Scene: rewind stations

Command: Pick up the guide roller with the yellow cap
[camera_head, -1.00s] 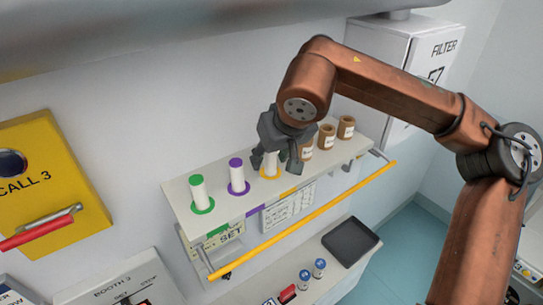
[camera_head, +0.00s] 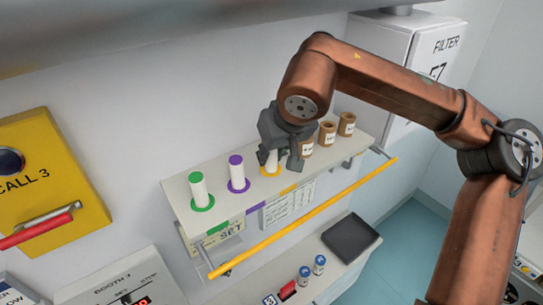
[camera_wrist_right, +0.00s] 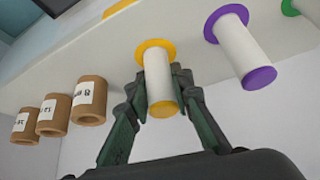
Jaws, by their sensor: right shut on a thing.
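The guide roller with the yellow cap (camera_wrist_right: 158,72) is a white cylinder with a yellow ring at its base and a yellow end. In the head view the roller (camera_head: 272,162) stands upright on the shelf, its top hidden by my gripper. My right gripper (camera_head: 282,160) has its fingers on both sides of the roller. In the right wrist view the right gripper (camera_wrist_right: 160,95) is shut on it near the capped end. The yellow ring still appears against the shelf. My left gripper is not in view.
A purple-ringed roller (camera_head: 237,174) and a green-ringed roller (camera_head: 200,190) stand to the left on the shelf (camera_head: 180,187). Several brown cores (camera_head: 327,133) stand close on the right. A yellow rail (camera_head: 300,220) runs along the front. A dark tray (camera_head: 350,238) lies below.

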